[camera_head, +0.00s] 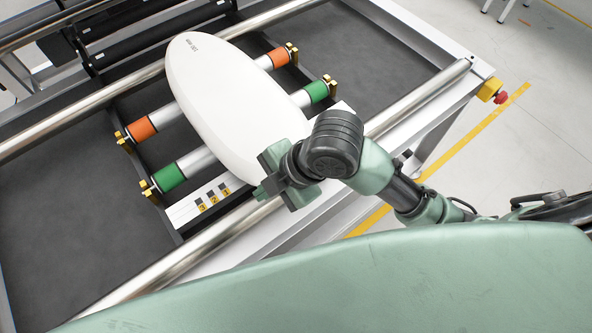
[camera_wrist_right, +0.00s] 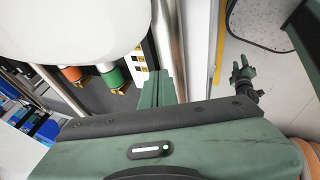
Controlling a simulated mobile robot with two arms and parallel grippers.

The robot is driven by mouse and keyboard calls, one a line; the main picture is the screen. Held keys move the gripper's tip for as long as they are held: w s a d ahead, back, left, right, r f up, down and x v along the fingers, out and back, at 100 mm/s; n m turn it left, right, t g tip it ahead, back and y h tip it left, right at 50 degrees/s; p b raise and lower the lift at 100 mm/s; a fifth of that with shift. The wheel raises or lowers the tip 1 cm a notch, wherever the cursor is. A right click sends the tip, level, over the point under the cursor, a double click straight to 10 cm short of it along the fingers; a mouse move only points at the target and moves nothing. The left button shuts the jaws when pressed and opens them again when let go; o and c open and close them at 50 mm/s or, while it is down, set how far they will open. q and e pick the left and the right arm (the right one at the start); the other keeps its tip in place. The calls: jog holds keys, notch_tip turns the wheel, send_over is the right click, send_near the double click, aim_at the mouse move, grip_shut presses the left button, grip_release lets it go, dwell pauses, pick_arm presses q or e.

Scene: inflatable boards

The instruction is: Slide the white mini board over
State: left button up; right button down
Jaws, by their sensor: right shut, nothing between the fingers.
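The white mini board (camera_head: 225,95) is a long white oval with small dark print near its far end. It lies across the rollers of a frame and also fills the upper left of the right wrist view (camera_wrist_right: 70,25). My right gripper (camera_head: 268,182) is at the board's near end, with its fingers together and empty. In the right wrist view its fingers (camera_wrist_right: 158,88) are beside the board's edge; I cannot tell if they touch it. My left gripper (camera_wrist_right: 241,72) shows small in the right wrist view, fingers apart and empty, over the floor side of the rail.
Rollers with orange (camera_head: 142,129) and green (camera_head: 168,177) ends stick out beside the board. A numbered marker strip (camera_head: 213,195) lies near its lower end. A metal rail (camera_head: 425,95) runs along the frame's near side. A red button (camera_head: 501,98) is at the right corner.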

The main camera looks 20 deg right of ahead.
jog(key=w+d+r+n+g+h, duration=0.1)
jog(key=d+r+n+g+h, duration=0.3)
jog(key=d+n, duration=0.9)
jog(key=w+a+f+n, duration=0.1)
jog(key=f, duration=0.2)
jog(key=w+a+f+n+p, duration=0.1)
jog(key=a+f+n, duration=0.1)
jog(key=f, duration=0.1)
jog(key=w+a+f+n+t+h+p, duration=0.1)
jog(key=w+a+f, duration=0.1)
jog(key=f, duration=0.1)
jog(key=shift+f, duration=0.4)
